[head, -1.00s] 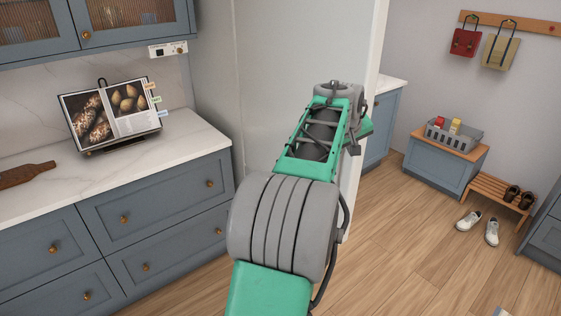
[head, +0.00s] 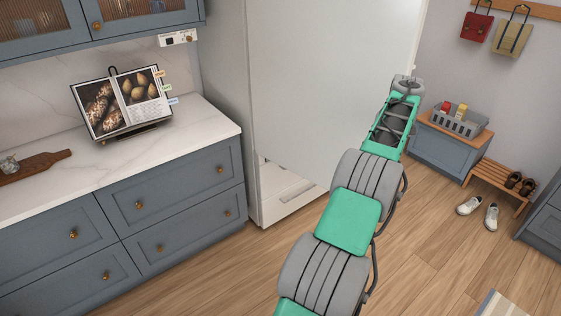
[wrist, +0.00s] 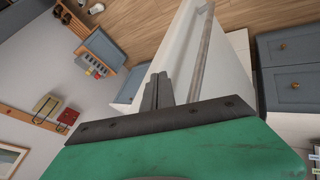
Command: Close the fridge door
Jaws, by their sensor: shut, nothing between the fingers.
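The fridge door (head: 335,80) is a large plain pale panel in the middle of the head view. It stands swung out from the fridge, with its free edge at the right. Below it, a white drawer front (head: 290,200) shows low in the fridge body. In the wrist view the door (wrist: 181,48) is a pale slab with a long grey bar handle (wrist: 203,50). My gripper (wrist: 157,78) is shut and empty, close to the door and to the left of the handle; I cannot tell whether it touches. In the head view my arm hides the fingers.
A marble counter (head: 205,120) over blue drawers stands left of the fridge, with a cookbook (head: 125,103) on it. Right of the door are a low blue cabinet with a grey basket (head: 458,122), a shoe bench (head: 498,180) and white shoes (head: 470,205). The wooden floor between is clear.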

